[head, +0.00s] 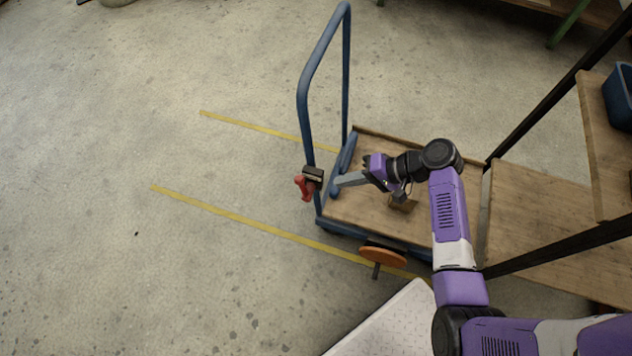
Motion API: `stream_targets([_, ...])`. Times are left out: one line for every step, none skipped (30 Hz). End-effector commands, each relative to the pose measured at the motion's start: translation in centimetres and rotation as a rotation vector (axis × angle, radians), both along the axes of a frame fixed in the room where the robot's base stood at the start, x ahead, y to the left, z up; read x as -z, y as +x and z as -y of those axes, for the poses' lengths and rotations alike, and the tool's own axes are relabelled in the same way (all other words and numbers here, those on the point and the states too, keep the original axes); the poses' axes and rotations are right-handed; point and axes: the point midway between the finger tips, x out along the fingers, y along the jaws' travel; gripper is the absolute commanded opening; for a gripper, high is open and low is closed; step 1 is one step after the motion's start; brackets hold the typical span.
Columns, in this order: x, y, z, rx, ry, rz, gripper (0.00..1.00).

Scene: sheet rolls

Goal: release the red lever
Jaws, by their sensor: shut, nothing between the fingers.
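The red lever (304,187) sticks out from a dark bracket (313,174) on the near upright of the blue cart handle (304,90). My gripper (336,181) is shut and empty. Its fingers point left toward the bracket, just to the right of it in the picture. I cannot tell whether the fingertips touch the bracket or handle post. The lever itself is fully in view on the far side of the bracket from my gripper.
The cart has a wooden deck (352,211) under my arm, with a small brown block (402,204) on it. An orange disc (383,256) is at its near side. A wooden shelf (540,215) with dark posts stands right. The floor at left is clear, with yellow lines (230,214).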

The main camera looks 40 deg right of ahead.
Motion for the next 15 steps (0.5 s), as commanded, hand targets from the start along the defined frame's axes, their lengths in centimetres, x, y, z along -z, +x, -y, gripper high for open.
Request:
stream_targets([0.7,0.6,-0.6,-0.002,0.001,-0.001,0.0])
stream_targets([1.1,0.9,-1.0,-0.002,0.001,-0.001,0.0])
stream_targets([1.6,1.3,-1.5,-0.002,0.001,-0.001,0.0])
stream_targets([1.9,1.7,-1.8,-0.003,0.001,-0.001,0.0])
stream_targets([2.3,2.0,-2.1,-0.002,0.002,0.0,0.0])
stream_targets([2.7,2.4,-2.5,-0.003,0.001,-0.001,0.0])
stream_targets([3.0,2.7,-2.8,-0.002,0.0,0.0,0.0])
stream_targets([3.0,3.0,-3.2,-0.003,0.0,0.0,0.0])
stream_targets([3.0,3.5,-3.6,-0.001,0.0,0.0,0.0])
stream_targets([3.1,3.7,-3.9,-0.002,0.0,0.0,0.0])
stream_targets([3.2,4.0,-4.2,-0.002,0.0,0.0,0.0])
stream_targets([3.2,4.3,-4.5,-0.001,-0.001,0.001,0.0])
stream_targets([3.3,4.5,-4.7,-0.001,0.0,0.0,0.0])
stream_targets([3.4,4.7,-4.9,-0.001,0.0,0.0,0.0])
stream_targets([3.4,4.9,-5.1,-0.001,0.0,0.0,0.0])
